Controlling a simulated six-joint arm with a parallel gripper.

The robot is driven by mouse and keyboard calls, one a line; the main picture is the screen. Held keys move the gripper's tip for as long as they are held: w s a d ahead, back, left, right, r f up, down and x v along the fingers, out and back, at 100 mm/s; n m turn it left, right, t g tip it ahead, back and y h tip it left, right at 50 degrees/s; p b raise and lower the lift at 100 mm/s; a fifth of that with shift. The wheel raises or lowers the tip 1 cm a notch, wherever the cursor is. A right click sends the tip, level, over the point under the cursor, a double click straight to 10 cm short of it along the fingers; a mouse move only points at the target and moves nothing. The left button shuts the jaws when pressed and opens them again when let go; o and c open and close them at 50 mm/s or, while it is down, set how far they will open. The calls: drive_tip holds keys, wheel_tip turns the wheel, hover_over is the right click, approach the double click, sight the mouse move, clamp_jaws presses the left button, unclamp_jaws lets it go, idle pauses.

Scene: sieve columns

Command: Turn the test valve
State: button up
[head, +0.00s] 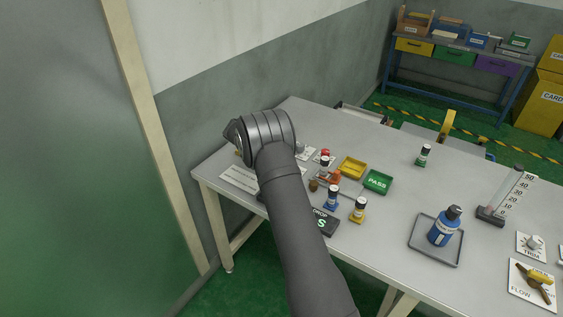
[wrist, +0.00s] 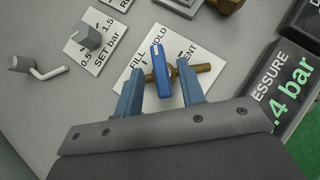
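The test valve shows in the wrist view: a blue lever (wrist: 160,72) on a brass body (wrist: 197,72), over a white plate (wrist: 178,38) with FILL, HOLD and a partly hidden third word. The lever points up in the picture, roughly toward HOLD. My gripper (wrist: 160,80) is open. Its two blue fingers stand on either side of the lever, with a gap visible on both sides. In the head view my own arm hides the gripper and the valve.
In the wrist view, a SET bar knob (wrist: 90,37) and a bent grey handle (wrist: 40,66) lie left; a pressure display (wrist: 278,98), partly cut off, lies right. In the head view, small bottles, a yellow tray (head: 352,168) and a green PASS tray (head: 378,182) stand right of my arm.

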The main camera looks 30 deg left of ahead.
drive_tip(key=v, duration=1.6)
drive_tip(key=shift+r, duration=0.2)
drive_tip(key=shift+s+a, duration=0.15)
drive_tip(key=x, duration=1.7)
drive_tip(key=shift+f, duration=0.15)
